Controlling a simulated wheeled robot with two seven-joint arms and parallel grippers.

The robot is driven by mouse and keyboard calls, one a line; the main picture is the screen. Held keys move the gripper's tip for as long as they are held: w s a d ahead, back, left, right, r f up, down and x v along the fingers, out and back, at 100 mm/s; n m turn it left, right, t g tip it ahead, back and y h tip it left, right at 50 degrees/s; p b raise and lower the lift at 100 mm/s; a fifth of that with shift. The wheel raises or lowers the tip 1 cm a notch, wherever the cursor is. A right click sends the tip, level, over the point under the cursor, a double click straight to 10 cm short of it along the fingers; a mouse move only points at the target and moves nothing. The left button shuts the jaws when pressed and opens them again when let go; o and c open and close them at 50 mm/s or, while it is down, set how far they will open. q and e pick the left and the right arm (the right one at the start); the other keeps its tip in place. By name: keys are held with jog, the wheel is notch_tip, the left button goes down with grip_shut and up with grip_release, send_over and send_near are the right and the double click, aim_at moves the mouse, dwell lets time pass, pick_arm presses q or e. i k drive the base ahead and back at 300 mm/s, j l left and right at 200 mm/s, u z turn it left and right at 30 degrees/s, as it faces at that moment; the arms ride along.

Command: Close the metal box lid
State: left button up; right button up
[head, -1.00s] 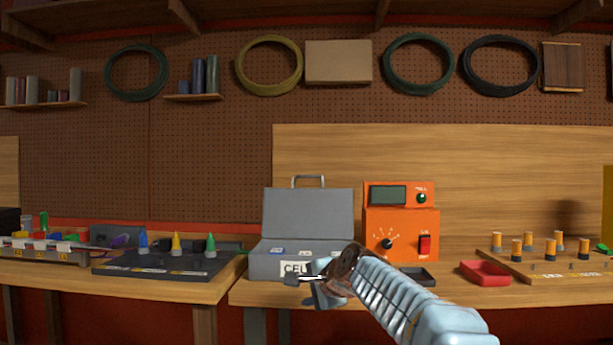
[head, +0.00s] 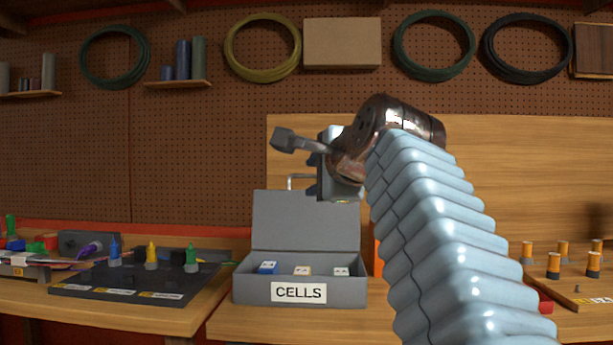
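The grey metal box (head: 347,292), labelled CELLS, stands on the bench at lower centre. Its lid (head: 305,222) is up, tilted back at the rear, with a handle on its top edge. Several small cells lie inside, a blue-and-white one (head: 267,267) at the left. My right gripper (head: 298,164) is raised in front of the lid's upper right, above the box. Its fingers are spread apart with nothing between them. The gripper and forearm hide part of the lid's top right side. My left gripper is out of view.
A wooden board (head: 585,292) with orange-topped posts lies at far right.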

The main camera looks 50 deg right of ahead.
aim_at(289, 220)
jog(key=i+l, duration=0.2)
jog(key=l, duration=0.2)
jog(key=i+l, duration=0.2)
jog(key=l, duration=0.2)
jog(key=i+l, duration=0.35)
jog(key=l, duration=0.6)
